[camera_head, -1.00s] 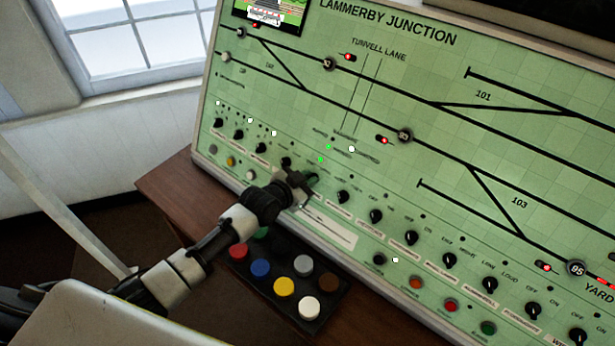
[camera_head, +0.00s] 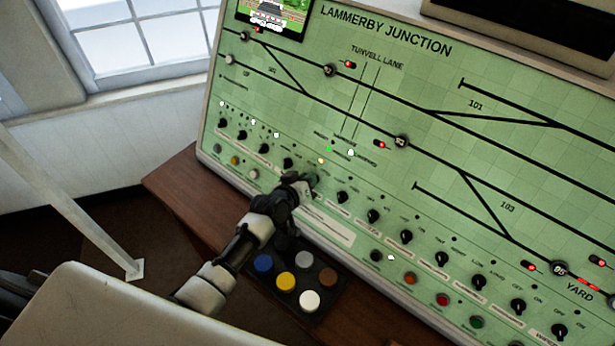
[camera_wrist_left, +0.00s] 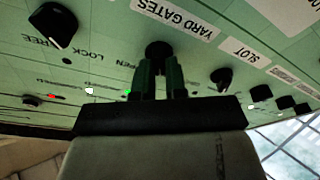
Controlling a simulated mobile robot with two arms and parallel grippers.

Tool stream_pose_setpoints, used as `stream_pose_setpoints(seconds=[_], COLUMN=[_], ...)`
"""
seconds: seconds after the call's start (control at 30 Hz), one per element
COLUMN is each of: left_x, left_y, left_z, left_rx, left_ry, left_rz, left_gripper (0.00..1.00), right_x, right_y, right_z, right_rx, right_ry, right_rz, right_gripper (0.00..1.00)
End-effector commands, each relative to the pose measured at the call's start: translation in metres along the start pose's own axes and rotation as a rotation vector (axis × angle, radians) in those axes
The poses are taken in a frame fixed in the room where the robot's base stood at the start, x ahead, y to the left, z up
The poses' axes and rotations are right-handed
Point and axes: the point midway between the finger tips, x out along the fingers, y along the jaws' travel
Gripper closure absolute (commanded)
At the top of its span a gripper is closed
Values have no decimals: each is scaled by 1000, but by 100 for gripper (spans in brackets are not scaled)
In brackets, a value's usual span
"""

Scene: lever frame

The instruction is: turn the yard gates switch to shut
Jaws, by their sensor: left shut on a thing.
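The yard gates switch is a small dark knob on the sloping green panel (camera_head: 350,185). In the left wrist view the knob (camera_wrist_left: 158,50) sits between my two fingertips, below the "YARD GATES" label (camera_wrist_left: 178,17). My left gripper (camera_head: 306,185) is shut on this knob, and it also shows in the left wrist view (camera_wrist_left: 158,80). In the head view the fingers hide the knob. Which way its pointer faces is hidden. The word "OPEN" (camera_wrist_left: 125,63) is partly covered by a finger. My right gripper is not in view.
Similar black knobs stand close on both sides, one at the left (camera_head: 288,162) and one at the right (camera_head: 342,197). A dark box of coloured buttons (camera_head: 335,299) lies on the wooden desk (camera_head: 185,195) below my arm. A small yellow lamp (camera_head: 321,160) glows above the gripper.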

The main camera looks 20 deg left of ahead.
Motion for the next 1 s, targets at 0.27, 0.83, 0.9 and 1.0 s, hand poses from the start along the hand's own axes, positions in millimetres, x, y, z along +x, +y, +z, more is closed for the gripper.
stream_pose_setpoints(seconds=[0.27, 0.83, 0.9, 1.0], left_x=[0, 0, 0, 0], left_y=[0, 0, 0, 0], left_z=[0, 0, 0, 0], left_rx=[-72, -83, -82, -81], left_ry=[-1, 0, 0, 0], left_rz=[-13, -14, -14, -14], left_gripper=[100, 70, 62, 62], right_x=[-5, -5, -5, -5], right_y=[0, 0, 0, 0], right_z=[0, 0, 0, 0], right_rx=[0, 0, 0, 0], right_ry=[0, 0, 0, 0], right_rz=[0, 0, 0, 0], right_gripper=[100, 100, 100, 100])
